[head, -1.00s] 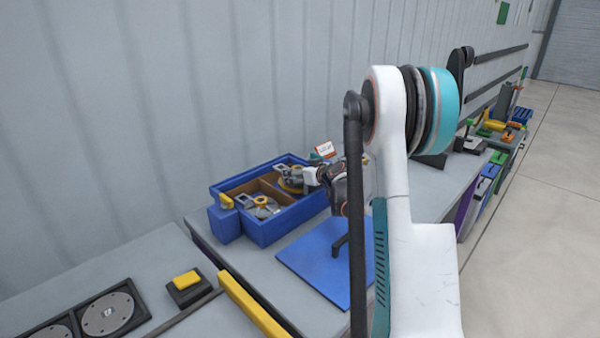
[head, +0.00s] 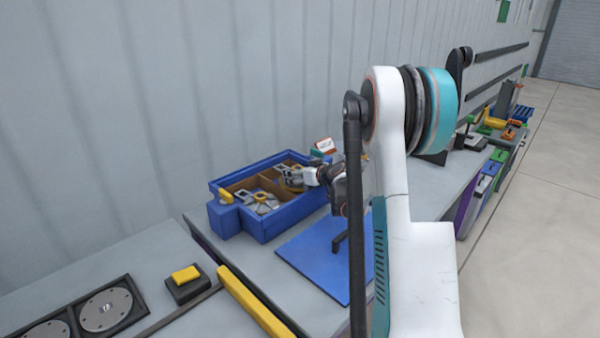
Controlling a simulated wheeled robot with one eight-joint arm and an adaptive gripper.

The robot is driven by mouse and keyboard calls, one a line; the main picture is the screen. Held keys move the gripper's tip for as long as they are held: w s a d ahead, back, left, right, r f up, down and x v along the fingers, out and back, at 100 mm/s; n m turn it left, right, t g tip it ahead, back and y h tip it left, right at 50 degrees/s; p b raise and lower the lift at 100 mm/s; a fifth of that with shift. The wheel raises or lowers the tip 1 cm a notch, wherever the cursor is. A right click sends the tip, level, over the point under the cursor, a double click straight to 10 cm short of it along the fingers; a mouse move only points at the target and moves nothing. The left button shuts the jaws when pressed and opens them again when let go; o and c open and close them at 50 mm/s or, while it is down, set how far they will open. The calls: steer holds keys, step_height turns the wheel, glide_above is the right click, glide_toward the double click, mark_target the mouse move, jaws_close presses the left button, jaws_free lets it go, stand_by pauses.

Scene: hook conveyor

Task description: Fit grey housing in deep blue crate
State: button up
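The deep blue crate (head: 283,220) stands on the grey bench against the wall, with brown dividers inside. A grey housing with a yellow ring (head: 262,201) lies in its near left compartment. Another grey part with a yellow ring (head: 290,181) shows in the far right compartment, at my gripper (head: 303,177). My gripper reaches over the crate's right wall. Its fingers are small and blend with the grey part, so I cannot tell whether they are shut on it or apart from it.
A blue mat (head: 313,257) lies in front of the crate, with a dark hook-like piece over it. A yellow bar (head: 250,300) and a black block with a yellow top (head: 187,282) are at the lower left.

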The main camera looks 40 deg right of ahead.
mark_target(319, 187)
steer(key=shift+f+b, duration=0.5)
steer(key=shift+f, duration=0.2)
steer(key=o, duration=1.5)
steer(key=v, duration=1.2)
